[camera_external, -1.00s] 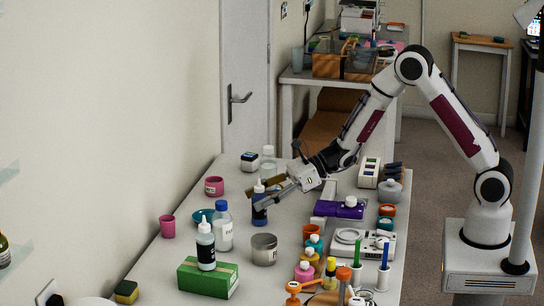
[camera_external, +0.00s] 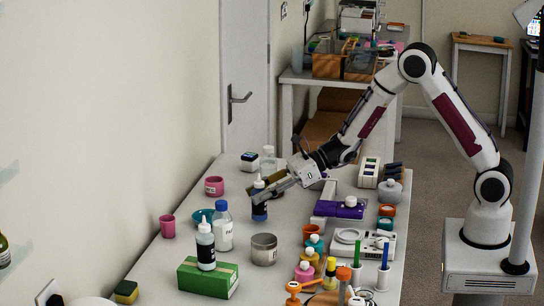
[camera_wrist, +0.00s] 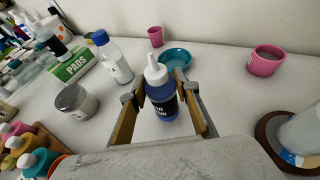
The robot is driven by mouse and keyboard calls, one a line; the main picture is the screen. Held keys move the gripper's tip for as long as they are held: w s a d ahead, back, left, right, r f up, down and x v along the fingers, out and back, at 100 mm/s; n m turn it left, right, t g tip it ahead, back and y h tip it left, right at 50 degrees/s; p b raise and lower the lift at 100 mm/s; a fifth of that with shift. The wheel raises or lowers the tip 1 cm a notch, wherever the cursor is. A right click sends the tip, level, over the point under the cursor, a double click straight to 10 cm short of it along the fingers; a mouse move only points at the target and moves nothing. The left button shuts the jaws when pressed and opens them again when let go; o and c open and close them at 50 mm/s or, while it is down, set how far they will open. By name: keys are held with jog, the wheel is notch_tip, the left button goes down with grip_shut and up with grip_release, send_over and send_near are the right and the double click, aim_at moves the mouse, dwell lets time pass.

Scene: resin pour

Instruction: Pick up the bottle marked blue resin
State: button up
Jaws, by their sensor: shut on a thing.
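The blue resin bottle (camera_external: 259,211) is dark blue with a white nozzle cap and a dark label. In the wrist view, the bottle (camera_wrist: 162,104) stands upright between the two fingers, nozzle toward the camera, its label only partly readable. My gripper (camera_external: 262,194) is shut on its upper body, the fingers on either side of it in the wrist view (camera_wrist: 164,104). Its base appears slightly above the white table (camera_external: 175,247), though the gap is hard to judge.
A blue-capped white bottle (camera_external: 223,232), a metal tin (camera_external: 264,250) and a dark bottle (camera_external: 206,252) on a green PADS box (camera_external: 208,280) stand nearby. A teal dish (camera_wrist: 175,58) and pink cups (camera_wrist: 265,62) lie behind. A purple item (camera_external: 340,210) is to the right.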

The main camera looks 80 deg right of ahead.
jog(key=shift+r, duration=4.4)
